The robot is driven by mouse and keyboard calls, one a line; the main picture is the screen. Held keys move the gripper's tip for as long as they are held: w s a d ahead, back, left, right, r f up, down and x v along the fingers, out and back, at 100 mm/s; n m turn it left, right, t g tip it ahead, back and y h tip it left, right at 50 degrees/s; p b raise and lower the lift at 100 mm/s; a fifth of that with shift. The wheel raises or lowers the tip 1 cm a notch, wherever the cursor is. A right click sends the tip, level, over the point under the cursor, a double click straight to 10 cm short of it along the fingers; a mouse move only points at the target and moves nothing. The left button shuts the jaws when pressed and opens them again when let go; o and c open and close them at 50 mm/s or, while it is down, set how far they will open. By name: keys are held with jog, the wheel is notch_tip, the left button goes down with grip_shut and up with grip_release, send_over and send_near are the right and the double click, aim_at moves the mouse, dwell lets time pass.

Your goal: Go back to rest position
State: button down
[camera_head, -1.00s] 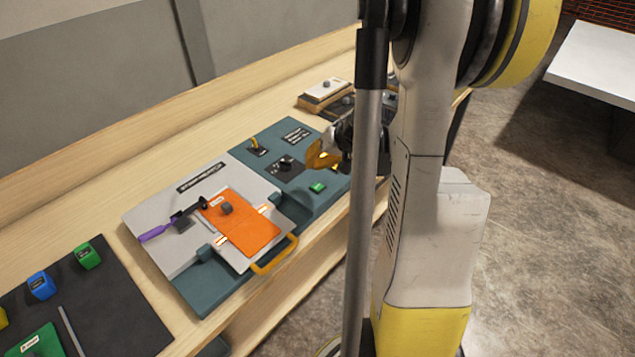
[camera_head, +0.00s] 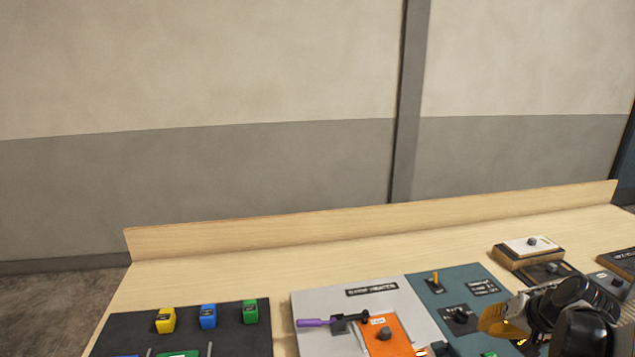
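My gripper (camera_head: 503,325) shows at the lower right, with orange-yellow fingers and a dark body. It is beside the teal panel (camera_head: 484,274), near a black knob (camera_head: 460,316). Whether the fingers are open or shut cannot be made out, and nothing is clearly seen in them. The panel carries a small yellow lever (camera_head: 436,278). To its left is a light grey plate (camera_head: 318,280) with an orange plate (camera_head: 383,344) and a purple-handled lever (camera_head: 318,323). The lower part of the console is cut off by the frame.
A black mat (camera_head: 118,331) at the left holds yellow (camera_head: 166,320), blue (camera_head: 208,316) and green (camera_head: 250,311) blocks. A wooden box with a white top (camera_head: 527,247) stands at the right. The back of the wooden table (camera_head: 240,277) is clear, with a wall behind.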

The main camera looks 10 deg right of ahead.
jog(key=s+a+r+n+b, duration=0.1)
jog(key=s+a+r+n, duration=0.1)
jog(key=a, duration=0.6)
jog(key=s+a+r+n+b, duration=0.1)
jog(key=s+a+r+b, duration=0.15)
jog(key=a, duration=0.55)
jog(key=s+a+n+h+b, duration=0.1)
jog(key=s+a+n+b, duration=0.1)
jog(key=s+a, duration=0.6)
jog(key=shift+s+a+n, duration=0.35)
jog(key=shift+a+n, duration=0.35)
jog(key=shift+a, duration=0.4)
